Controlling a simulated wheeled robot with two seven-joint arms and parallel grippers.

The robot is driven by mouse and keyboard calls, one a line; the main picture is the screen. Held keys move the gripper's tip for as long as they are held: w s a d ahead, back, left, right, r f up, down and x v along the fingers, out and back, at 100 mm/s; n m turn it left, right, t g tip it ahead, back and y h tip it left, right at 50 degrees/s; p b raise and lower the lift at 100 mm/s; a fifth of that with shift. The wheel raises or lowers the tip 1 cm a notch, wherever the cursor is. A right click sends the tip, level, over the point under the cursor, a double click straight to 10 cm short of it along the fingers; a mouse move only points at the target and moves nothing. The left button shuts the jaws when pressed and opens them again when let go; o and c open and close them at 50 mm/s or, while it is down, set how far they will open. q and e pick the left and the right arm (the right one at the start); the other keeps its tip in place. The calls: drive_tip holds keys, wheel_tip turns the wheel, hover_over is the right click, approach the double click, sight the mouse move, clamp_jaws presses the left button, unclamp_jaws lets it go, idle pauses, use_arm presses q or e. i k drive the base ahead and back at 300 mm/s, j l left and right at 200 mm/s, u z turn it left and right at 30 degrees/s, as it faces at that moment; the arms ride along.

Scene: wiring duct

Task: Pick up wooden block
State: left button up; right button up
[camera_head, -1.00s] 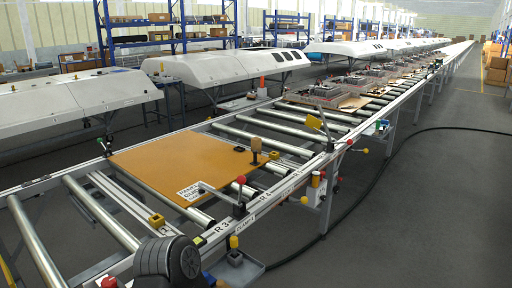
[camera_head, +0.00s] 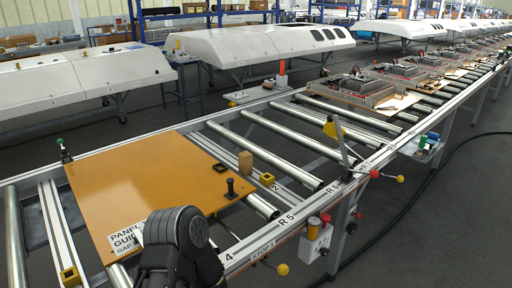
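The wooden block (camera_head: 245,161) is a small upright brown block. It stands at the right edge of the orange-brown panel (camera_head: 150,185) on the roller line; I cannot tell whether it rests on the panel or just beside it. A black knob (camera_head: 230,186) stands on the panel in front of it. A dark jointed part of my own arm (camera_head: 180,245) rises at the bottom centre, well short of the block, and covers part of the panel's near corner. No gripper fingers show, so neither gripper is in view.
Bare metal rollers (camera_head: 268,150) lie behind and right of the block. A yellow clamp part (camera_head: 267,180) is near it.

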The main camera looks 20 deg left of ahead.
sight(245, 159)
drive_tip(key=i+l, duration=0.15)
drive_tip(key=i, duration=0.3)
drive_tip(key=i+l+u, duration=0.1)
drive_tip(key=i, duration=0.3)
drive_tip(key=i+l+u, duration=0.1)
drive_tip(key=i+l, duration=0.2)
drive_tip(key=i, duration=0.15)
drive_tip(key=i+l, duration=0.25)
drive_tip(key=i, duration=0.15)
